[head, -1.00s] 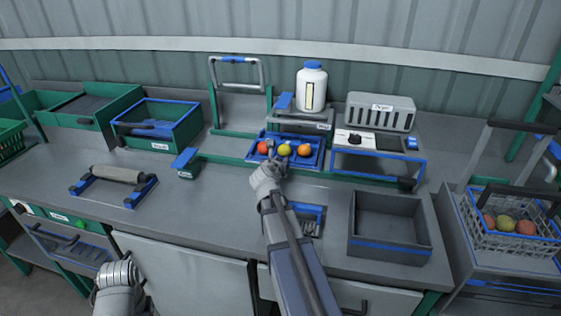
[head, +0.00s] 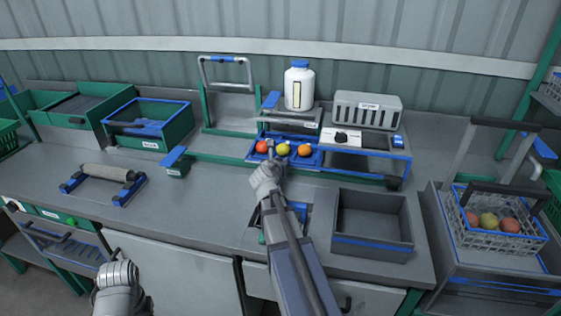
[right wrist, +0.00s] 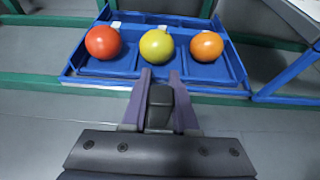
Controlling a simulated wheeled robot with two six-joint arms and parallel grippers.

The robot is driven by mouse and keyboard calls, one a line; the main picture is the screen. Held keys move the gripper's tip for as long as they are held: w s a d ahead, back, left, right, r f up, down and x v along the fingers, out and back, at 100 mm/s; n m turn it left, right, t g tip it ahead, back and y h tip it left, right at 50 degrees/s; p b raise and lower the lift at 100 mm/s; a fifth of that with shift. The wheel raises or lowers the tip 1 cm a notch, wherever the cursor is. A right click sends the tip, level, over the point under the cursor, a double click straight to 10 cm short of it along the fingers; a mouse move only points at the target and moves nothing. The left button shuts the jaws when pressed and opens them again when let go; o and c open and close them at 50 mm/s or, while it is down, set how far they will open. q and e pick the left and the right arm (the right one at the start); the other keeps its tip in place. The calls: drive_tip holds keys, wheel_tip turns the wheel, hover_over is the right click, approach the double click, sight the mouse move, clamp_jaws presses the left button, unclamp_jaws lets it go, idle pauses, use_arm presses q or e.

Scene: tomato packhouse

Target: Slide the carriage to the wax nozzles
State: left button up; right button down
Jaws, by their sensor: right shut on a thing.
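The carriage (head: 252,158) is a blue tray holding a red, a yellow and an orange tomato in a row. It sits on the green rail (head: 215,158), in front of and partly under the grey wax unit (head: 305,124) with a white bottle (head: 299,88) above it. The nozzles themselves are hidden. My right gripper (head: 279,160) is at the carriage's front edge. In the right wrist view its fingers (right wrist: 160,100) are shut on the carriage's dark handle (right wrist: 160,108).
The dryer (head: 367,112) stands right of the wax unit over a blue frame. A grey bin (head: 372,246) is at the front right, with a wire basket of tomatoes (head: 500,245) beyond it. A roller frame (head: 104,182) and green boxes (head: 150,145) are to the left.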

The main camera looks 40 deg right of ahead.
drive_tip(key=shift+w+a, duration=0.1)
drive_tip(key=c, duration=0.7)
unclamp_jaws()
drive_tip(key=p+v, duration=0.3)
drive_tip(key=v, duration=0.5)
drive_tip(key=shift+f, duration=0.15)
